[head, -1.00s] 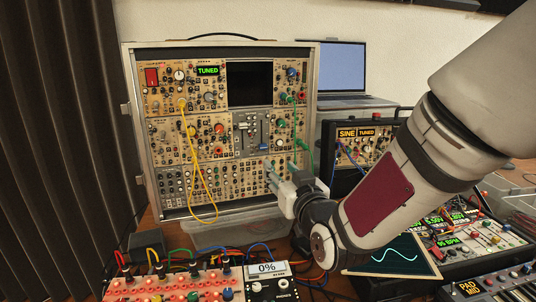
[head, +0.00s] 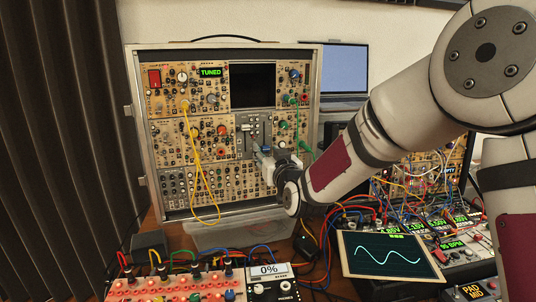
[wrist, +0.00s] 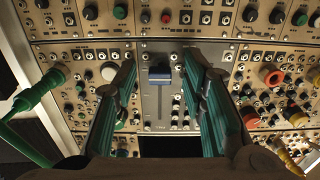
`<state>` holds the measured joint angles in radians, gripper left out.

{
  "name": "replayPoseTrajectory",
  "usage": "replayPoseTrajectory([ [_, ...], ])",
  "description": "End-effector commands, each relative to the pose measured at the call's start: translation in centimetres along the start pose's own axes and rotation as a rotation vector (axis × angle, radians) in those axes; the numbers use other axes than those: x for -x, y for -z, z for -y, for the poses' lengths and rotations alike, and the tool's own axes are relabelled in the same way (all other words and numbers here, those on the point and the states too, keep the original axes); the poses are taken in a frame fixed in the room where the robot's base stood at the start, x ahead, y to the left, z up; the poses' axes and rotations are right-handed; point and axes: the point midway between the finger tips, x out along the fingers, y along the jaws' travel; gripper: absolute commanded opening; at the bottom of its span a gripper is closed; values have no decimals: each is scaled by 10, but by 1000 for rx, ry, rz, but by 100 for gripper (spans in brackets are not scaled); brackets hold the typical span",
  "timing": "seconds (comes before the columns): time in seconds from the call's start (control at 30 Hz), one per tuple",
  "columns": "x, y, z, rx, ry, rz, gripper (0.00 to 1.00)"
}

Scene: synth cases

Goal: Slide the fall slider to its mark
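The grey slider panel (head: 252,122) sits in the middle of the modular case; it also shows in the wrist view (wrist: 151,112). I cannot read which slider is the fall slider, and no mark is legible. My gripper (wrist: 160,66) is open, its two green-padded fingers apart on either side of the cap. I cannot tell if either finger touches it. In the head view my gripper (head: 259,149) is at the panel's lower part and hides some of it.
A yellow cable (head: 194,165) hangs left of the panel, and green cables (head: 303,148) plug in at its right. A green plug (wrist: 40,88) is near the left finger in the wrist view. A small box (head: 268,271) reads 0%. A tilted screen (head: 388,255) shows a wave.

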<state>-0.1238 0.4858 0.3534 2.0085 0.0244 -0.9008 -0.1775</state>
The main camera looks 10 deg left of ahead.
Motion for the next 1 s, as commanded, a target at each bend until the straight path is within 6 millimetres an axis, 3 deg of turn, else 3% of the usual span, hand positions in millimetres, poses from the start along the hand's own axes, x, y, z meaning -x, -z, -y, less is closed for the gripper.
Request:
replayPoseTrajectory([
  [0.13, 0, 0, 0, 0, 0, 0, 38],
  [0.3, 0, 0, 0, 0, 0, 0, 2],
  [0.33, 0, 0, 0, 0, 0, 0, 0],
  [0.57, 0, 4, 0, 0, 0, -2, 0],
  [0.8, 1, 53, 1, 1, 1, -5, 0],
  [1.0, 0, 71, 0, 0, 0, -3, 0],
])
